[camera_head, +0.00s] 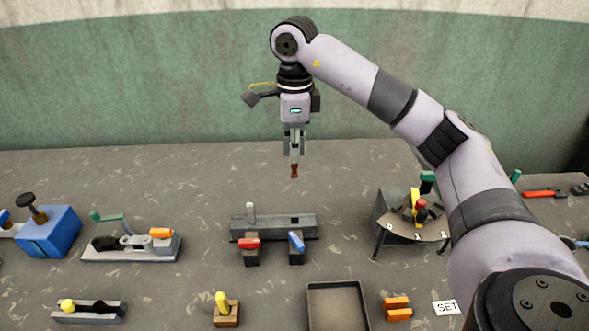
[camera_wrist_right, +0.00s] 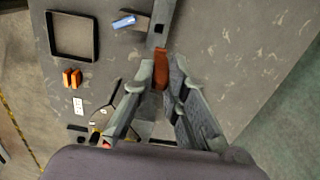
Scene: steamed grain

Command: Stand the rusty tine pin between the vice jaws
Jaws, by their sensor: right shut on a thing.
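My right gripper (camera_head: 294,155) is shut on the rusty tine pin (camera_head: 294,171), a short reddish-brown piece that points down from the fingertips. It hangs upright in the air, above and behind the centre grey fixture. In the right wrist view the pin (camera_wrist_right: 161,68) shows between the fingers (camera_wrist_right: 160,80). The grey fixture (camera_head: 300,222) is a long bar with a small upright pale peg, a dark square hole, and a red and a blue handle in front. I cannot tell for sure which fixture is the vice. My left gripper is not in view.
A blue block device (camera_head: 52,232) and a grey lever clamp (camera_head: 135,249) stand at left. A dial stand (camera_head: 400,228) is at right. In front are a wooden block with yellow knob (camera_head: 226,314), an empty tray (camera_head: 311,300) and orange blocks (camera_head: 397,308). The table's back is clear.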

